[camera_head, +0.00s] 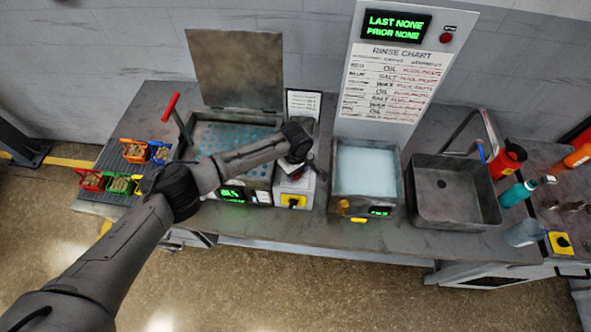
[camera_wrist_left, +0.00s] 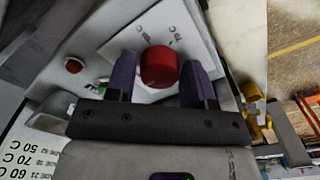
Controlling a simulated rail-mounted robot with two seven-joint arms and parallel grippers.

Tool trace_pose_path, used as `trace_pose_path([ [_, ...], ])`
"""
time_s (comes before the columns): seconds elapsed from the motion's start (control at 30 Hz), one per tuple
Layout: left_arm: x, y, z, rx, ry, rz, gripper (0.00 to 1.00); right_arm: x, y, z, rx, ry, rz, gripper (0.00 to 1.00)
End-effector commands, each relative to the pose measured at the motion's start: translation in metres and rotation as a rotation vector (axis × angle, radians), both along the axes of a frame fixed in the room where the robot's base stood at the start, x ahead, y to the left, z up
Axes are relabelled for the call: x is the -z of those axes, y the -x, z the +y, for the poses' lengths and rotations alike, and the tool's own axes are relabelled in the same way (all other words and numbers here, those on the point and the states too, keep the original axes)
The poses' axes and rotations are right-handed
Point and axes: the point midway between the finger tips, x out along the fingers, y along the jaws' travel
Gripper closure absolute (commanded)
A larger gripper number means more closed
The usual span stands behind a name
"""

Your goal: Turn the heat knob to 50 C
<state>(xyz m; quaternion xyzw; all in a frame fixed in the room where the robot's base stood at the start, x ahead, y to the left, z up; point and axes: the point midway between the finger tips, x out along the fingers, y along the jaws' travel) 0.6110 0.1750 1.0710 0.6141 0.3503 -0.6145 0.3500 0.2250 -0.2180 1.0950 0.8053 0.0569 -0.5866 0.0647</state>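The red heat knob (camera_wrist_left: 159,68) sits on a pale plate (camera_wrist_left: 190,35) with small temperature marks that I cannot read surely. In the left wrist view my left gripper (camera_wrist_left: 159,62) has its two purple fingers apart, one on each side of the knob. I cannot tell whether they touch it. In the head view my left arm reaches over the bench to the small white control box (camera_head: 293,190), and its wrist covers most of the knob and the fingers. My right gripper is not in view.
A red button (camera_wrist_left: 73,65) and a green one (camera_wrist_left: 103,90) are beside the plate. A printed chart (camera_wrist_left: 35,140) lists temperatures. The lidded bath (camera_head: 235,70) is left of the box; another bath (camera_head: 368,170) and a sink (camera_head: 453,195) are right. Small coloured bins (camera_head: 90,180) stand left.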

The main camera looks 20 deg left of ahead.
Motion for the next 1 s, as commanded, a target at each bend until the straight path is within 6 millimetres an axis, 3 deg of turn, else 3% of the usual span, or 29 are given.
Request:
trace_pose_path([
  [0.33,0.000,0.000,0.000,0.000,0.000,0.000,0.84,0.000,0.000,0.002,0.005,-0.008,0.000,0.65],
  [0.67,-0.004,0.001,-0.001,0.071,0.002,0.004,0.84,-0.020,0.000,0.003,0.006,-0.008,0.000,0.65],
  [1.0,-0.002,0.001,-0.001,0.349,0.002,0.003,0.84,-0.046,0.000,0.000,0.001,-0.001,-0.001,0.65],
])
